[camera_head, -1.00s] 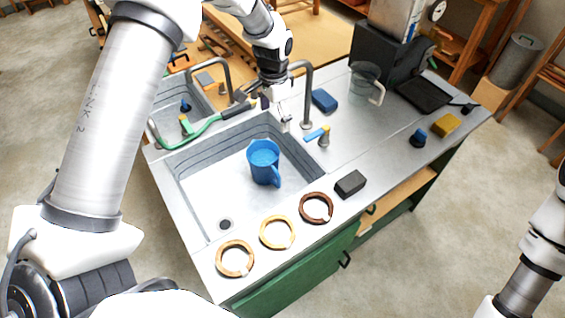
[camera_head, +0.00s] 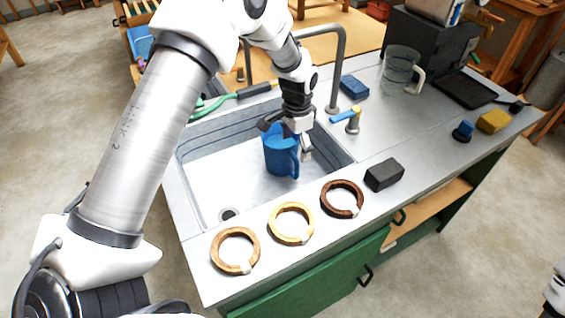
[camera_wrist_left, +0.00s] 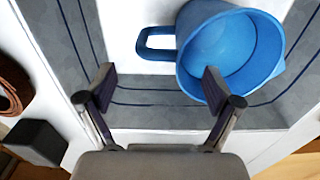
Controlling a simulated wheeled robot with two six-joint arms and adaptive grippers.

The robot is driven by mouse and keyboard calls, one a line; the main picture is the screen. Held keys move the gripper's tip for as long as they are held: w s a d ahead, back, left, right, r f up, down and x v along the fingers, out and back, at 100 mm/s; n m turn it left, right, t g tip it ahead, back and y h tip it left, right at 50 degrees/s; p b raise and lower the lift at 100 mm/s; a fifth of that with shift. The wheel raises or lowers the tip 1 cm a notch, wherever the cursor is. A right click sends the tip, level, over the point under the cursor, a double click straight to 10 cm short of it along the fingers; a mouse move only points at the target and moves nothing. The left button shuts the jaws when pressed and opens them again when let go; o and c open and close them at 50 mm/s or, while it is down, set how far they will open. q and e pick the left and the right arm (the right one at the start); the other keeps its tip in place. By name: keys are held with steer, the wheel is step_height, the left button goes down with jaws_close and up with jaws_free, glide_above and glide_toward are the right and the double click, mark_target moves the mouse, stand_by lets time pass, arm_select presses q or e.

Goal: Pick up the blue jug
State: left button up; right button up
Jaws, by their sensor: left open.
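The blue jug (camera_head: 280,158) stands upright in the sink basin (camera_head: 213,185), with its handle toward the front right in the head view. My left gripper (camera_head: 287,135) is above the jug and partly hides its rim. In the left wrist view the jug (camera_wrist_left: 225,50) is seen from above, with its handle (camera_wrist_left: 157,42) on the left. My left gripper (camera_wrist_left: 159,88) is open and empty there, and its right fingertip overlaps the jug's near rim in the picture. I cannot tell whether it touches. My right gripper is not in view.
Three rings, brown (camera_head: 235,250), yellow (camera_head: 291,223) and dark brown (camera_head: 342,198), lie on the front counter beside a black block (camera_head: 384,174). A tall faucet (camera_head: 340,70) stands behind the sink. A clear pitcher (camera_head: 398,70) and a blue sponge (camera_head: 354,87) are further back.

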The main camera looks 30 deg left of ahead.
mark_target(294, 154)
arm_select(q)
steer(key=f, duration=0.2)
steer(key=f+p, duration=0.1)
steer(key=f, duration=0.3)
steer(key=shift+s+a, duration=0.1)
steer(key=shift+s, duration=0.25)
steer(key=shift+f, duration=0.2)
steer(key=shift+r, duration=0.15)
steer(key=c, duration=1.4)
